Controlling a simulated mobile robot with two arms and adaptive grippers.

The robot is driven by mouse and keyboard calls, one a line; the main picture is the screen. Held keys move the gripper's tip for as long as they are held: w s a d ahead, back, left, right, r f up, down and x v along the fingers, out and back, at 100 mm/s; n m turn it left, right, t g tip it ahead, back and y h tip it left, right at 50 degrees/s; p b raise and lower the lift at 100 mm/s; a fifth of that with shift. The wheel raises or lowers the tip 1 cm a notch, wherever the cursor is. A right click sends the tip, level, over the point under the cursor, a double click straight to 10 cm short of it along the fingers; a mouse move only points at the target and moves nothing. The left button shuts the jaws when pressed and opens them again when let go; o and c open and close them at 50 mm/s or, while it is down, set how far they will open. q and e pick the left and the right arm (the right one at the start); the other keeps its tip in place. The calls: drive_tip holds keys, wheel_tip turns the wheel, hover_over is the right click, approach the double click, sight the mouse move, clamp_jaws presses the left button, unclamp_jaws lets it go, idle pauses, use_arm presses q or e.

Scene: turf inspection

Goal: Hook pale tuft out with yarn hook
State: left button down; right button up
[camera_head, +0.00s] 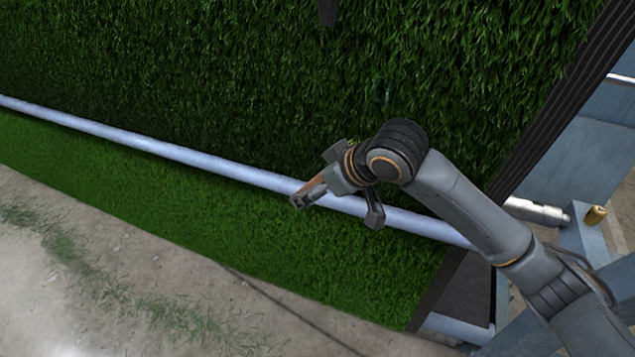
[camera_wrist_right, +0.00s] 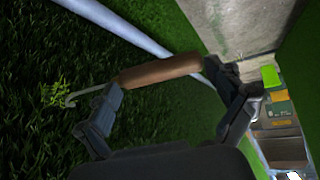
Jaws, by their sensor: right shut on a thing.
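The yarn hook (camera_wrist_right: 160,70) has a brown handle, held across my right gripper (camera_wrist_right: 168,85) in the right wrist view. Its thin metal end (camera_wrist_right: 86,94) points left and curls at the pale tuft (camera_wrist_right: 56,94). The tuft is a small yellow-green sprig on the dark turf; the hook tip overlaps its lower right edge, and I cannot tell whether it has caught it. In the head view my right gripper (camera_head: 335,182) is in front of the pale roller bar, shut on the handle (camera_head: 317,187). The tuft cannot be made out there. My left gripper is not in view.
Dark green turf (camera_head: 200,70) rises behind the long pale bar (camera_head: 150,143), with brighter turf (camera_head: 200,205) below it. A concrete floor (camera_head: 130,300) lies in front.

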drive_tip(key=shift+w+d+r+p, duration=0.2)
drive_tip(key=shift+w+p, duration=0.15)
drive_tip(key=shift+w, duration=0.3)
drive_tip(key=shift+w+d+r+p, duration=0.2)
drive_tip(key=shift+w+p, duration=0.1)
drive_tip(key=shift+w, duration=0.3)
drive_tip(key=shift+f, duration=0.15)
drive_tip(key=shift+w+d+f+b, duration=0.1)
drive_tip(key=shift+w+f+b, duration=0.1)
drive_tip(key=shift+f, duration=0.45)
drive_tip(key=shift+w+f+b, duration=0.15)
drive_tip(key=shift+f+b, duration=0.05)
drive_tip(key=shift+f, duration=0.45)
drive_tip(key=shift+w+d+f+b, duration=0.1)
drive_tip(key=shift+w+f+b, duration=0.1)
drive_tip(key=shift+f, duration=0.45)
drive_tip(key=shift+s+a+r+p, duration=0.1)
drive_tip(key=shift+s+r+p, duration=0.1)
drive_tip(key=shift+r+p, duration=0.6)
drive_tip(key=shift+s+a+r+p, duration=0.1)
drive_tip(key=shift+s+r+p, duration=0.1)
drive_tip(key=shift+r+p, duration=0.6)
drive_tip(key=shift+s+r+p, duration=0.2)
drive_tip(key=shift+r+p, duration=0.35)
drive_tip(key=shift+p, duration=0.45)
drive_tip(key=s+a+f+p, duration=0.2)
drive_tip(key=s, duration=0.5)
drive_tip(key=shift+s+a+f, duration=0.15)
drive_tip(key=shift+s+a, duration=0.1)
drive_tip(key=shift+w, duration=0.1)
